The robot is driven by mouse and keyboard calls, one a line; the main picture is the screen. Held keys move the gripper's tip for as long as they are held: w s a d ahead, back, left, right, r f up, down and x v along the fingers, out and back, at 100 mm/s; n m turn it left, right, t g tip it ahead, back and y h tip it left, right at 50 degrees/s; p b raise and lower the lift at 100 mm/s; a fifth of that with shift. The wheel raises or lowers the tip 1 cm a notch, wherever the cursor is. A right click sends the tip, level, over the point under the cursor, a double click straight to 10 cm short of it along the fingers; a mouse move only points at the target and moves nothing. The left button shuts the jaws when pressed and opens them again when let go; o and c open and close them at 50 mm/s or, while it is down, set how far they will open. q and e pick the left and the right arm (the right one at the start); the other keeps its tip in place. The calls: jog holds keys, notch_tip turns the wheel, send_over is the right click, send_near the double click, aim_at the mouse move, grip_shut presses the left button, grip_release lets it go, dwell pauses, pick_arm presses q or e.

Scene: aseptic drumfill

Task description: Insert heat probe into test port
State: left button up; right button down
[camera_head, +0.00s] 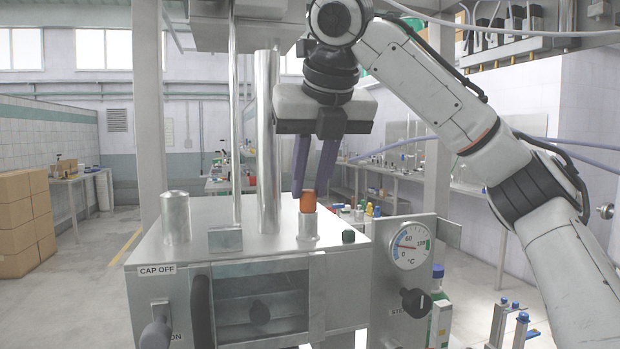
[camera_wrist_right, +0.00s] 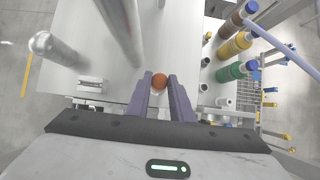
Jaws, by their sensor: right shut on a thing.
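The heat probe shows as an orange-brown cylinder (camera_head: 308,202) standing upright between the fingertips of my right gripper (camera_head: 312,190). In the right wrist view its round orange top (camera_wrist_right: 159,82) sits between the two purple fingers (camera_wrist_right: 160,92). The gripper points down and is shut on it. The test port (camera_head: 308,228) is a short metal stub on top of the steel machine. The probe is directly above it, with its lower end at the port's mouth; how deep it sits inside is hidden. My left gripper is not in view.
The steel machine top (camera_head: 200,262) carries a metal post (camera_head: 175,217) at left and a tall column (camera_head: 268,150) behind the port. A temperature dial (camera_head: 409,246) and black knob (camera_head: 416,302) are on the right panel. Bottles (camera_wrist_right: 230,71) stand to the right.

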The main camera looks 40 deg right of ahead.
jog(key=shift+f, duration=0.1)
jog(key=c, duration=1.5)
grip_release()
jog(key=shift+s+a+r, duration=0.1)
jog(key=shift+s+r, duration=0.05)
jog(key=shift+r, duration=0.25)
jog(key=p+v, duration=0.2)
jog(key=v, duration=0.7)
jog(key=shift+s+r, duration=0.15)
jog(key=shift+r, duration=0.05)
